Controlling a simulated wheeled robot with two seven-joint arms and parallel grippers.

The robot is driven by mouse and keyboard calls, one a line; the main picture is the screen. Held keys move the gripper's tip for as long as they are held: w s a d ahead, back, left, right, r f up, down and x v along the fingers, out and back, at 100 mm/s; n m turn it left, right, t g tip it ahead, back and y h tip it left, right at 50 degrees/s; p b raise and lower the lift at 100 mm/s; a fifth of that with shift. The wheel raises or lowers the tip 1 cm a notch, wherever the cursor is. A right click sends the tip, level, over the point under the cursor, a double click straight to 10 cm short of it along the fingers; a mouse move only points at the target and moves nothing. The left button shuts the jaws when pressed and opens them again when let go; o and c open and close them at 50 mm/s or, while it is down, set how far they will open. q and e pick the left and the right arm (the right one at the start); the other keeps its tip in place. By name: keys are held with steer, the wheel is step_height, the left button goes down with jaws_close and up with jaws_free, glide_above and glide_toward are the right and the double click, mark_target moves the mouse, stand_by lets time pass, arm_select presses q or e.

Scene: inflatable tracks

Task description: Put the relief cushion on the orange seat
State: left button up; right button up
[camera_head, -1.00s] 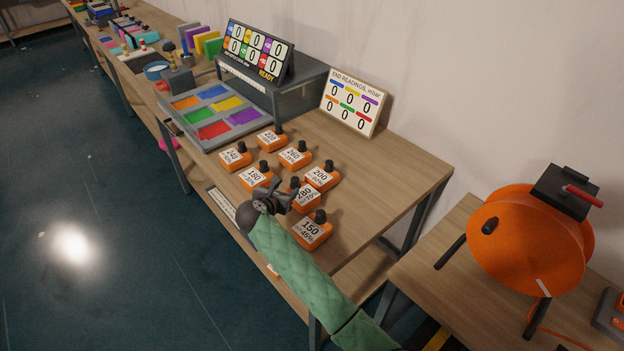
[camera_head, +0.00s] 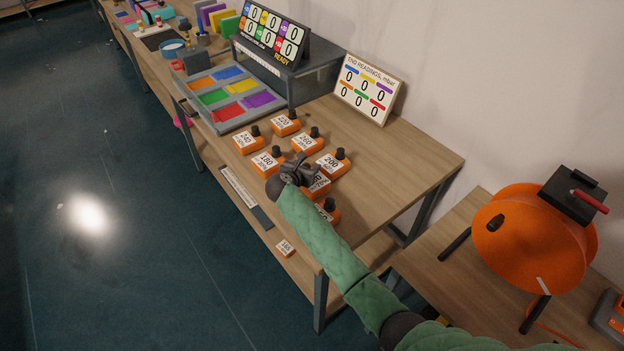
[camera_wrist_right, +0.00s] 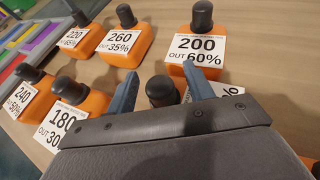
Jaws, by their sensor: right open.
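Several orange blocks with black knobs and white number labels stand on the wooden table; I cannot tell which is the relief cushion. They include 200 (camera_head: 333,163), 260 (camera_head: 307,144), 180 (camera_head: 267,163) and 240 (camera_head: 247,142). My right gripper (camera_head: 298,170) is open over a block (camera_head: 319,188) it partly hides. In the right wrist view, a black knob (camera_wrist_right: 161,91) shows between the fingers; I cannot tell whether they reach down around it. The orange seat (camera_head: 201,83) is a bare coloured patch in the grey tray (camera_head: 190,112). My left gripper is out of view.
Neighbouring blocks stand close around my right gripper. A grey case with a display (camera_head: 270,38) stands behind the tray, and a readings sign (camera_head: 366,88) leans near the wall. An orange reel (camera_head: 530,240) stands on the right table. The table's right end is clear.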

steer(key=shift+w+d+f, duration=0.2)
steer(key=shift+w+f, duration=0.1)
steer(key=shift+w, duration=0.15)
steer(key=shift+s+r, duration=0.1)
steer(key=shift+c, duration=1.1)
jaws_close()
